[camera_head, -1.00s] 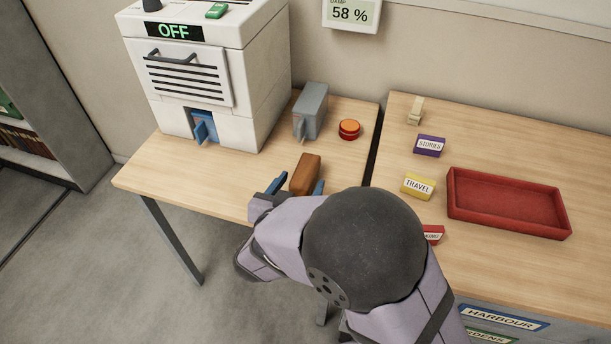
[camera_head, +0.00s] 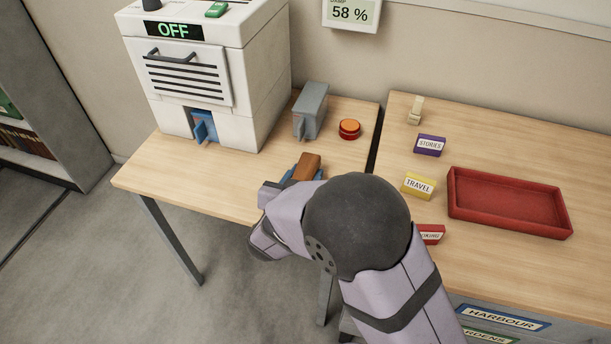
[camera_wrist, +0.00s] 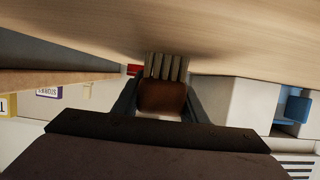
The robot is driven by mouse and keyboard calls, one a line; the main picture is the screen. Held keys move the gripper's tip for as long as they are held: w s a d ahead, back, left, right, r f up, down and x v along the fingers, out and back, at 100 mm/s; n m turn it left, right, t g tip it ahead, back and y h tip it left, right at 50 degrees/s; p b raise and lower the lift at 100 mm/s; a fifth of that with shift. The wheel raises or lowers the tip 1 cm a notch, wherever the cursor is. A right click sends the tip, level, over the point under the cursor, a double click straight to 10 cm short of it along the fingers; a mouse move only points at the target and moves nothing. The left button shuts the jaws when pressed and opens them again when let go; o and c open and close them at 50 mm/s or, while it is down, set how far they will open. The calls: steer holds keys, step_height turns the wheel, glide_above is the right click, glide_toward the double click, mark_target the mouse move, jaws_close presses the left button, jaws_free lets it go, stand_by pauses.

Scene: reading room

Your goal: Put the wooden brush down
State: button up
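The wooden brush (camera_head: 308,165) is a brown block at the front right of the left table, partly hidden by my arm in the head view. In the wrist view the brush (camera_wrist: 162,96) shows its brown body, with pale bristles (camera_wrist: 167,67) pointing toward the table surface (camera_wrist: 220,30). I cannot tell whether the bristles touch the table. My gripper (camera_wrist: 162,90) has a dark finger along each side of the brush and looks shut on it. In the head view only small blue parts of my gripper (camera_head: 303,174) show beside the brush.
A white machine (camera_head: 190,75) reading OFF, a grey box (camera_head: 311,108) and a red-orange button (camera_head: 349,129) stand behind. A gap separates the right table, which bears a red tray (camera_head: 508,203) and purple (camera_head: 430,145), yellow (camera_head: 418,186) and red (camera_head: 431,235) labelled blocks. Table left of the brush is clear.

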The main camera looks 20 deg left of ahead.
mark_target(305, 168)
steer(key=c, duration=0.6)
step_height(305, 168, up, 10)
steer(key=shift+r+p, duration=0.1)
steer(key=shift+p, duration=1)
